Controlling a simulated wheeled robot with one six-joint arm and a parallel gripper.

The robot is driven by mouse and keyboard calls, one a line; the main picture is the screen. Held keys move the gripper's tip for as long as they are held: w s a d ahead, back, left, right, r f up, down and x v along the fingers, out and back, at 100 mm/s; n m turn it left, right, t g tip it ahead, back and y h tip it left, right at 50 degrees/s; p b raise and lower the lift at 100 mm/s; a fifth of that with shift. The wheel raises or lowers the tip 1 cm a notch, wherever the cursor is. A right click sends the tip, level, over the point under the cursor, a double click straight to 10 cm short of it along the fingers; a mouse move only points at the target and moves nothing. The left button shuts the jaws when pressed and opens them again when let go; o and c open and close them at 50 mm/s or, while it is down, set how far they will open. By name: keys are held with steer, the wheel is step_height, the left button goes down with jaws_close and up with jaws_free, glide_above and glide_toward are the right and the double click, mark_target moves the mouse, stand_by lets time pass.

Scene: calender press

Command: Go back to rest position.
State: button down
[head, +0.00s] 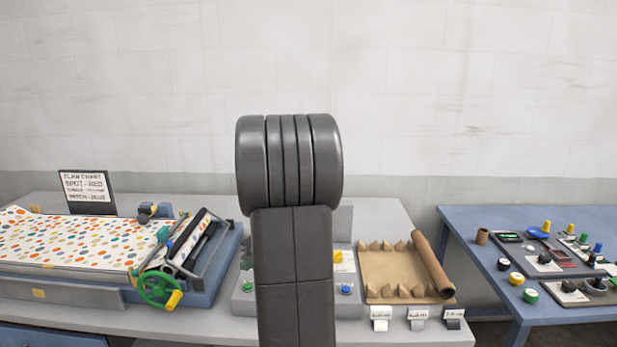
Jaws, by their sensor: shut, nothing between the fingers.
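My dark grey arm (292,265) stands upright in the middle of the head view, with a thick rounded joint (290,160) at its top. My gripper is not in view, so its fingers cannot be seen. The arm hides part of the grey bench behind it, including the middle of a control box with a green button and a blue button (345,290).
A calender press with a green handwheel (160,290) and spotted sheet (80,240) stands left, near a flaw chart sign (87,190). Right of my arm lies a brown sheet with a rolled edge (432,264). A blue table (470,222) holds several small parts.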

steer(key=shift+r+p, duration=2.3)
steer(key=shift+r, duration=0.3)
steer(key=shift+f, duration=0.15)
step_height(320, 180, down, 5)
steer(key=b, duration=0.6)
steer(key=shift+p, duration=0.7)
steer(key=shift+r+p, duration=0.25)
steer(key=shift+p, duration=0.7)
steer(key=shift+p, duration=0.85)
